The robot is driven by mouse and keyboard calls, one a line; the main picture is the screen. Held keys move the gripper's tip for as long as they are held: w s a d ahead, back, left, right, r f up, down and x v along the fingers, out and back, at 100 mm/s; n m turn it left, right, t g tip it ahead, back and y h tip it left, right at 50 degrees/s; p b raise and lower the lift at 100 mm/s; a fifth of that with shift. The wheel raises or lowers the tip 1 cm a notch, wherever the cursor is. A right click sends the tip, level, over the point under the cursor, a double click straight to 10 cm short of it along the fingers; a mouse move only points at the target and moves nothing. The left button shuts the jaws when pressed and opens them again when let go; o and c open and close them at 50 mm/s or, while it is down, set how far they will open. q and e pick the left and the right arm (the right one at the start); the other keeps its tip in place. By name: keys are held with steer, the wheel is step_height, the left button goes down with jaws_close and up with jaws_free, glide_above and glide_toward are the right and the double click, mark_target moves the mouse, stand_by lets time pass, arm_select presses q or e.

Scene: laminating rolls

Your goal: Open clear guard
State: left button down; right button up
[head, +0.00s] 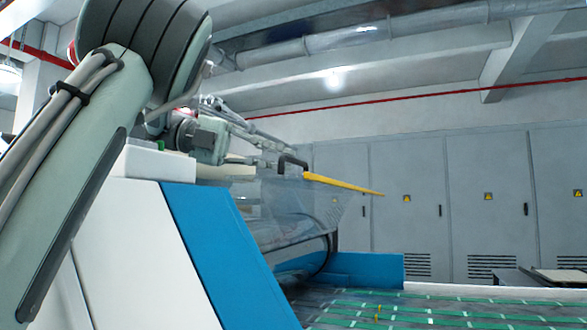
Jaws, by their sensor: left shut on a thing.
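The clear guard (310,208) is a see-through panel with a yellow bar (345,185) along its upper edge. It stands tilted over the roll area of the machine, in the middle of the head view. A black handle (292,160) sits at the near end of the yellow bar. My left arm comes in from the upper left, and my left gripper (279,163) is shut on the handle. Its fingers are small and partly hidden among other parts. My right gripper is not in view.
The machine's white and blue side housing (215,255) fills the lower left, close to my left arm. A green-striped conveyor bed (430,312) lies at the lower right. Grey cabinets (420,205) line the back wall. The space above the bed is free.

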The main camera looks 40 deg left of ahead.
arm_select(q)
steer(key=shift+a+f, duration=0.2)
steer(key=shift+a, duration=0.1)
steer(key=c, duration=1.9)
jaws_free()
steer(key=shift+s+a, duration=0.15)
steer(key=shift+a, duration=0.15)
steer(key=shift+d+r, duration=0.15)
steer(key=shift+d, duration=0.1)
step_height(320, 180, up, 10)
steer(key=shift+a+f, duration=0.15)
